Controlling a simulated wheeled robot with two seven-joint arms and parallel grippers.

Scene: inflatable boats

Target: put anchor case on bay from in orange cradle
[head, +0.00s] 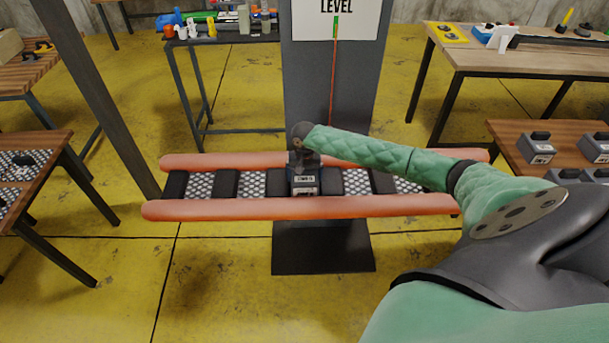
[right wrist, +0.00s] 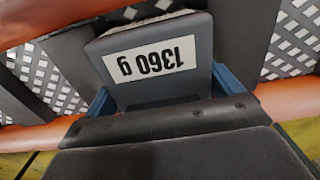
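The anchor case (head: 305,181), a dark grey box with a white label, is at the middle of the orange cradle (head: 240,210), between its two orange tubes. In the right wrist view the anchor case (right wrist: 160,75) fills the middle, and its label reads 1360 g. My right gripper (head: 304,165) is over the case from above. In the right wrist view its blue fingers (right wrist: 168,92) lie against both sides of the case, shut on it. I cannot tell whether the case touches the cradle floor. My left gripper is not in view.
Black bars divide the cradle's mesh floor (head: 200,185) into bays. A dark post with a LEVEL sign (head: 336,18) stands behind the cradle. Several similar cases (head: 537,148) stand on a wooden table at the right. Other tables stand at the left and back.

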